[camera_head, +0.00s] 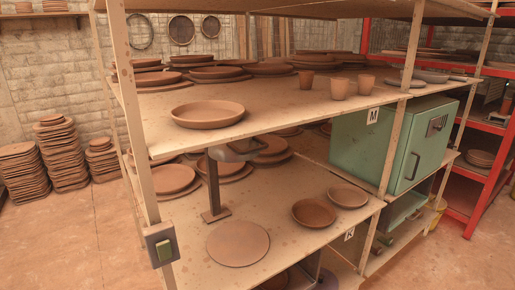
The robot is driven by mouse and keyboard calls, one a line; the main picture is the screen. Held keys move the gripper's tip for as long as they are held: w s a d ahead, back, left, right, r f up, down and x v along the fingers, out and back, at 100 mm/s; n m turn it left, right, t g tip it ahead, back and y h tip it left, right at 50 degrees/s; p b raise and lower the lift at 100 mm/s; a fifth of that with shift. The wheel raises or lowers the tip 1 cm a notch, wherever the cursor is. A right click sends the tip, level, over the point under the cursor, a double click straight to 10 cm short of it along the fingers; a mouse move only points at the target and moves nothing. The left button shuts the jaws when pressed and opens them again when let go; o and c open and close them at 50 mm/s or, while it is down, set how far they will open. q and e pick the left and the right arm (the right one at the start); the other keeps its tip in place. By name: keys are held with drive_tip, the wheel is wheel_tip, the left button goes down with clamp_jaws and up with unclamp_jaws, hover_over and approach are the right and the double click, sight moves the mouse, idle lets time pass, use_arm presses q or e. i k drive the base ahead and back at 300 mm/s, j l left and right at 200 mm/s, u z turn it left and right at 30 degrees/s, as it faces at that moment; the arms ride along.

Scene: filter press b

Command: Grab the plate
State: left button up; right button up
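Several brown clay plates rest on a wooden shelf rack. A shallow plate with a raised rim (208,115) sits alone near the front edge of the upper board. On the board below, a flat round plate (238,244) lies near the front left. Two shallow dishes, one darker (314,213) and one lighter (348,196), lie to its right, close together. More plates (172,179) sit further back, partly hidden by the upper board. Neither of my grippers shows in this view.
A dark upright stand (214,190) is behind the flat plate. Cups (339,89) and a green cabinet (390,143) are to the right. Plate stacks (62,155) stand on the floor at left.

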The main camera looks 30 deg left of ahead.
sight(313, 214)
drive_tip(key=i+u, duration=0.15)
drive_tip(key=i, duration=0.3)
drive_tip(key=i+l+u, duration=0.1)
drive_tip(key=i, duration=0.35)
drive_tip(key=i+l+u, duration=0.15)
drive_tip(key=i, duration=0.3)
drive_tip(key=l, duration=0.1)
